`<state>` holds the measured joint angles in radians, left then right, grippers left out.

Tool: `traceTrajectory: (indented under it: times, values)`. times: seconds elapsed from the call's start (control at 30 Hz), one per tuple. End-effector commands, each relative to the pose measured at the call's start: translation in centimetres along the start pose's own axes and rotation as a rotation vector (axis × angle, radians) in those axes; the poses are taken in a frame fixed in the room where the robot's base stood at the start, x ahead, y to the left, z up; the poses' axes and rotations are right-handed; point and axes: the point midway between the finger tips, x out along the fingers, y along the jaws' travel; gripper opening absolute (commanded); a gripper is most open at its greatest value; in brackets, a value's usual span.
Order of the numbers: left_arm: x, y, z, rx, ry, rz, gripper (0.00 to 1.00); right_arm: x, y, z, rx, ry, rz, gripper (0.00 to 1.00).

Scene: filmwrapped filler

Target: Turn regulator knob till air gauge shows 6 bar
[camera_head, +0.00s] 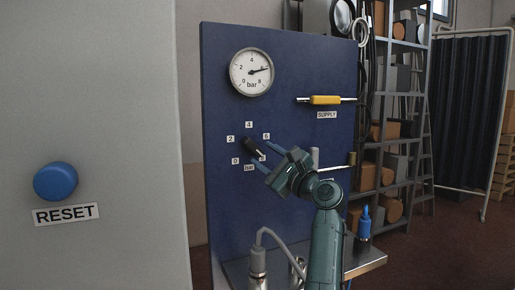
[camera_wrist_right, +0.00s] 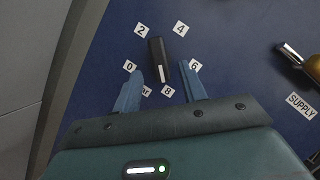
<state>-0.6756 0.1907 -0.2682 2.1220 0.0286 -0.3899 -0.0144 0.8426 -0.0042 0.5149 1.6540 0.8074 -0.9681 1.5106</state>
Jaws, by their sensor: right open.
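The round white air gauge (camera_head: 252,72) is at the top of the blue panel, its needle pointing right at about the 6 mark. The black regulator knob (camera_head: 250,147) is below it, ringed by labels 0 to 8. In the right wrist view the knob (camera_wrist_right: 156,58) has a white mark at its lower end, towards the 8 label. My right gripper (camera_head: 260,154) is open at the panel. Its blue fingers (camera_wrist_right: 160,70) are on either side of the knob's lower end, with visible gaps. My left gripper is not in view.
A yellow-sleeved supply valve (camera_head: 326,100) is at the upper right of the panel (camera_head: 225,120). A blue RESET button (camera_head: 55,181) is on the grey cabinet at left. A hose fitting (camera_head: 258,262) and a blue-topped item (camera_head: 364,222) stand on the ledge below.

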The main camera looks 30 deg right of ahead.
Motion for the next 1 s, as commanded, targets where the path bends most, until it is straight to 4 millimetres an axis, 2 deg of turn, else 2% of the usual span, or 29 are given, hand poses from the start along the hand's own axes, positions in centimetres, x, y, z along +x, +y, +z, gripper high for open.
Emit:
traceTrajectory:
  times: [0.1,0.23,0.63,1.0]
  values:
    - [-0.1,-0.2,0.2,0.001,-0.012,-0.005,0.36,2.0,-0.1,0.1,0.001,-0.001,0.000,0.42]
    - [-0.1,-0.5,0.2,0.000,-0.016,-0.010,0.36,3.2,0.0,0.0,0.000,0.000,0.000,0.42]
    - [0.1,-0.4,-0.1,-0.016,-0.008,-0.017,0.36,3.9,0.0,0.0,-0.002,0.001,0.000,0.42]
    - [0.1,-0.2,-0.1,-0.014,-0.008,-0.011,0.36,3.8,0.1,0.0,-0.002,0.001,0.000,0.12]
